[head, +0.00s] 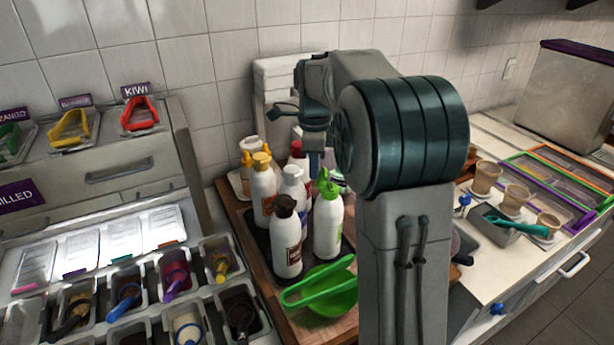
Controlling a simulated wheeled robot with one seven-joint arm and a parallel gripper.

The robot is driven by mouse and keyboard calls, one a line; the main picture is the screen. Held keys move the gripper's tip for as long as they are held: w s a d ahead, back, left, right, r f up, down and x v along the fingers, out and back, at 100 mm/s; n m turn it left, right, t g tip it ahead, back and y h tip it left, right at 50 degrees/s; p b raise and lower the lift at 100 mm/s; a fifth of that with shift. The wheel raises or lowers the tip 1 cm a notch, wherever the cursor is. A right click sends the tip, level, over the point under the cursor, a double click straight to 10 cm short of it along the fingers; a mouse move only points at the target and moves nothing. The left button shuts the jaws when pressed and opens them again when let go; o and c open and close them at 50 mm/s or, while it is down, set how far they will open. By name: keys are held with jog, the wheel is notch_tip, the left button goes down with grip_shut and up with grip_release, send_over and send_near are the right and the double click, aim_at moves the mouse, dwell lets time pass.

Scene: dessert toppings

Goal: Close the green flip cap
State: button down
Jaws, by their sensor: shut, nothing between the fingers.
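The green flip cap (327,185) tops a white bottle (328,225) that stands upright in a cluster of bottles. A narrow green part sticks up from the cap; at this size I cannot tell how far the lid stands open. My gripper (315,166) points down just above and slightly left of the cap in the picture. Its fingers are shut with nothing between them. I cannot tell whether they touch the cap. My arm covers the area to the right of the bottle.
Bottles with brown (286,235), yellow (262,185) and white (293,190) caps stand close by on the left. A green bowl (335,303) with green tongs (318,281) lies in front. Topping bins (237,320) fill the lower left. Cups (486,178) stand on the right counter.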

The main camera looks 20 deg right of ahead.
jog(key=shift+d, duration=0.1)
dwell(0.3)
jog(key=shift+s+d+f, duration=0.1)
jog(key=shift+s+d, duration=0.15)
jog(key=shift+d, duration=0.75)
jog(key=shift+s+d+f, duration=0.1)
jog(key=shift+s+d, duration=0.1)
jog(key=shift+d, duration=0.8)
jog(key=shift+f, duration=0.35)
notch_tip(320, 180, up, 8)
jog(key=p, duration=0.6)
